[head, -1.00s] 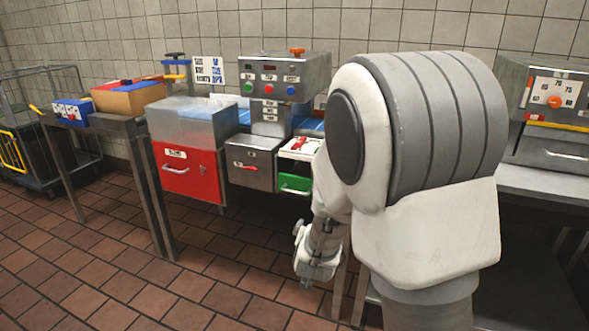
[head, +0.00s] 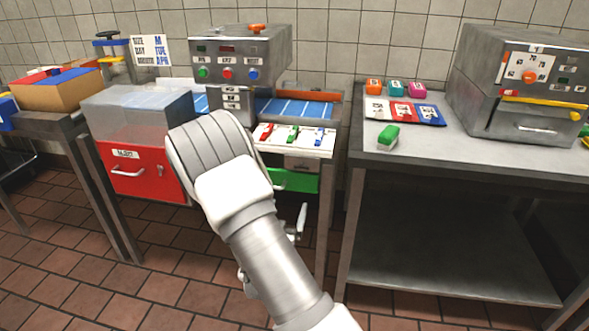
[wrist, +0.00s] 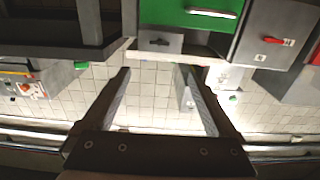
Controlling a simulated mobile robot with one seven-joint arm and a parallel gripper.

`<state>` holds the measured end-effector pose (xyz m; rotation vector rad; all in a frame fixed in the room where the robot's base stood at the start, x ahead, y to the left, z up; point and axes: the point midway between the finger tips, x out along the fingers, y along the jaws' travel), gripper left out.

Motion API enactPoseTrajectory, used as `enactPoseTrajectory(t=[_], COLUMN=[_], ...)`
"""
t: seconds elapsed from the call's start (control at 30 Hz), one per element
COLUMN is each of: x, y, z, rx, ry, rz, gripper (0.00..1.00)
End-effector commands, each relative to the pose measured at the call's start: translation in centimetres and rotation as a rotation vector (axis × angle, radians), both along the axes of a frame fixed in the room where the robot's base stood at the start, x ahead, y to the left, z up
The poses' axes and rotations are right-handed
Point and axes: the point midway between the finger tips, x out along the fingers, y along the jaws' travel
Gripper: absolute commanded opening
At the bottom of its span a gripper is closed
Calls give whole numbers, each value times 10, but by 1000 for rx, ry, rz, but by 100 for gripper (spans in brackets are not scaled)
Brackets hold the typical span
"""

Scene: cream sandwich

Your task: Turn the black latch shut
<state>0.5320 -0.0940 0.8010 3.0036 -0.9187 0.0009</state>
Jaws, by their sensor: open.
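A small dark latch (wrist: 157,42) shows in the wrist view on a grey metal front (wrist: 172,47), beside the green drawer (wrist: 190,14). The picture there is upside down. Whether the latch is turned shut cannot be told. In the head view, the grey front (head: 303,164) sits just above the green drawer (head: 293,181), partly behind my arm; the latch is not clear there. My gripper (wrist: 152,72) is open and empty, its two fingers apart and not touching the latch. In the head view my arm mostly hides it.
A white panel with red, green and blue levers (head: 292,140) sits above the grey front. A red drawer (head: 143,175) is to the left. A steel table (head: 450,160) stands close on the right. A grey drawer with a red latch (wrist: 274,35) shows in the wrist view.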

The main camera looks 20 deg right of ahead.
Motion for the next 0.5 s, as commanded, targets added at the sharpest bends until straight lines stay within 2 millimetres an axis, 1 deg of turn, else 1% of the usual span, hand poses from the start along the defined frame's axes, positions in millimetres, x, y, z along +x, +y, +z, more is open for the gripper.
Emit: enactPoseTrajectory(t=[0.17,0.5], x=[19,80], y=[-14,-56], z=[0,-1], rx=[-1,1], ry=[-3,-3], rz=[-3,-2], gripper=[92,92])
